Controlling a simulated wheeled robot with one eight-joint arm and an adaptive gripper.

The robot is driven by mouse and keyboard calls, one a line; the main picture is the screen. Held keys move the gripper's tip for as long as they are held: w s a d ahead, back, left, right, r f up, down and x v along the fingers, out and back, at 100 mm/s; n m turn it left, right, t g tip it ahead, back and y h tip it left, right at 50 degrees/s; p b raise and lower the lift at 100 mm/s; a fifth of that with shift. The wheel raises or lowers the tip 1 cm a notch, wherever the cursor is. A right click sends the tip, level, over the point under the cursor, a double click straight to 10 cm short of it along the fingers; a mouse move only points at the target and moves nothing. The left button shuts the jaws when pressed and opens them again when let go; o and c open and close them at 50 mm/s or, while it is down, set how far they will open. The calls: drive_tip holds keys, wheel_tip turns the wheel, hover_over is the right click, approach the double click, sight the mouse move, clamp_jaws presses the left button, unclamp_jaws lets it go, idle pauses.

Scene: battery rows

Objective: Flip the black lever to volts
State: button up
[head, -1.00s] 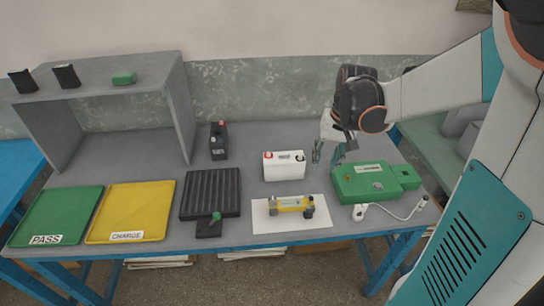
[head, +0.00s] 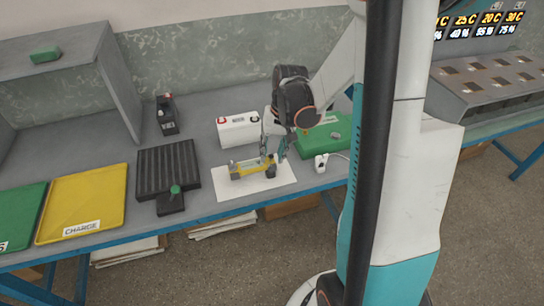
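The green box (head: 325,142) sits at the right of the table, partly behind my arm. A small grey knob shows on its top, but I cannot make out a black lever or a volts mark. My gripper (head: 273,154) points down with its two fingers apart and nothing seen between them. It is left of the green box, at the right part of a yellow device (head: 247,166) with dark ends on a white sheet (head: 228,188). I cannot tell whether the fingers touch the device.
A white battery (head: 238,130) stands behind the yellow device. A black ribbed block (head: 168,168), a dark battery (head: 166,115) and a yellow tray (head: 85,203) are to the left. A white corded piece (head: 321,163) lies before the green box. Bare table lies around the dark battery.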

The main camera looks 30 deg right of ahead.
drive_tip(key=shift+a+f, duration=0.1)
drive_tip(key=shift+f, duration=0.35)
clamp_jaws()
drive_tip(key=shift+s+a+t+h, duration=0.1)
drive_tip(key=shift+s+t+h, duration=0.2)
drive_tip(key=shift+t, duration=0.5)
unclamp_jaws()
drive_tip(key=shift+f, duration=0.1)
